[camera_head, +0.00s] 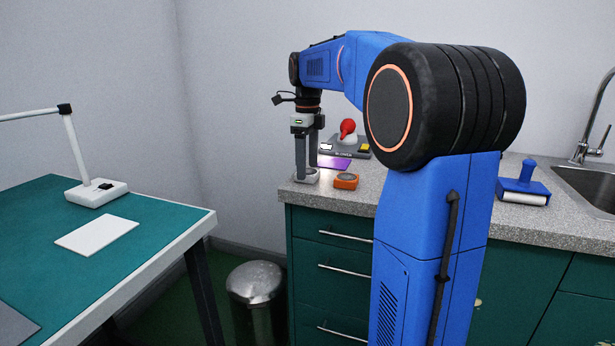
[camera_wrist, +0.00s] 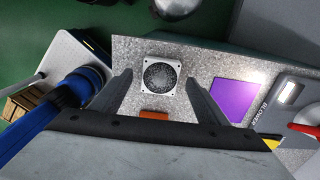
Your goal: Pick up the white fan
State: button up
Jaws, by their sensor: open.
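The white fan (camera_wrist: 160,78) is a small square frame with a dark round grille, lying flat on the speckled counter. In the head view the white fan (camera_head: 308,177) sits near the counter's left end, partly behind my fingers. My gripper (camera_head: 306,168) points straight down over it, fingers apart. In the wrist view my gripper (camera_wrist: 159,84) has one finger on each side of the fan, with gaps showing and nothing held. How far the fingertips are above the counter is hard to tell.
A purple plate (camera_head: 333,162) and a grey device with a red knob (camera_head: 348,143) are behind. The counter edge is close; a metal bin (camera_head: 256,283) stands below.

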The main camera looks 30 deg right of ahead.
jog(key=shift+f, duration=0.8)
jog(key=shift+c, duration=0.4)
jog(key=c, duration=1.1)
jog(key=shift+o, duration=0.2)
jog(key=shift+r, duration=0.15)
